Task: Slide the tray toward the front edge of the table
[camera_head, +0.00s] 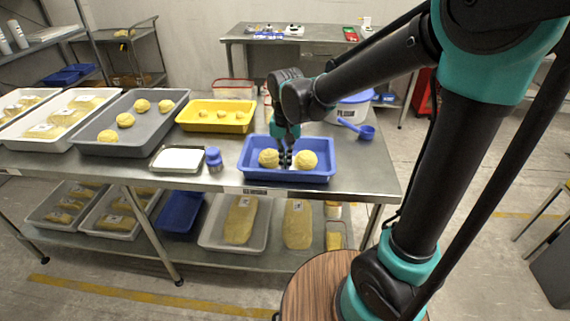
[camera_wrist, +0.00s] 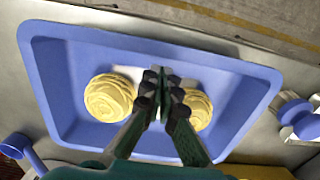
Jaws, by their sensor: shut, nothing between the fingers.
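The blue tray (camera_head: 290,177) sits on the steel table (camera_head: 225,185) close to its front edge. It holds two pale yellow dough balls, the left one (camera_head: 268,158) and the right one (camera_head: 306,160). My gripper (camera_head: 285,160) points down into the tray between the two balls. In the wrist view the blue tray (camera_wrist: 75,120) fills most of the picture, and my gripper (camera_wrist: 165,82) has its fingers together, with nothing held. One ball (camera_wrist: 109,97) shows whole; the other (camera_wrist: 199,108) is partly hidden by a finger. I cannot tell whether the fingertips touch the tray.
A blue-lidded jar (camera_head: 214,159) and a white-filled metal pan (camera_head: 178,158) stand left of the tray. A yellow tray (camera_head: 216,127) and a grey tray (camera_head: 95,140) lie farther left. A blue scoop (camera_head: 362,131) lies behind right, by a white tub (camera_head: 350,110). Bare table shows right of the tray.

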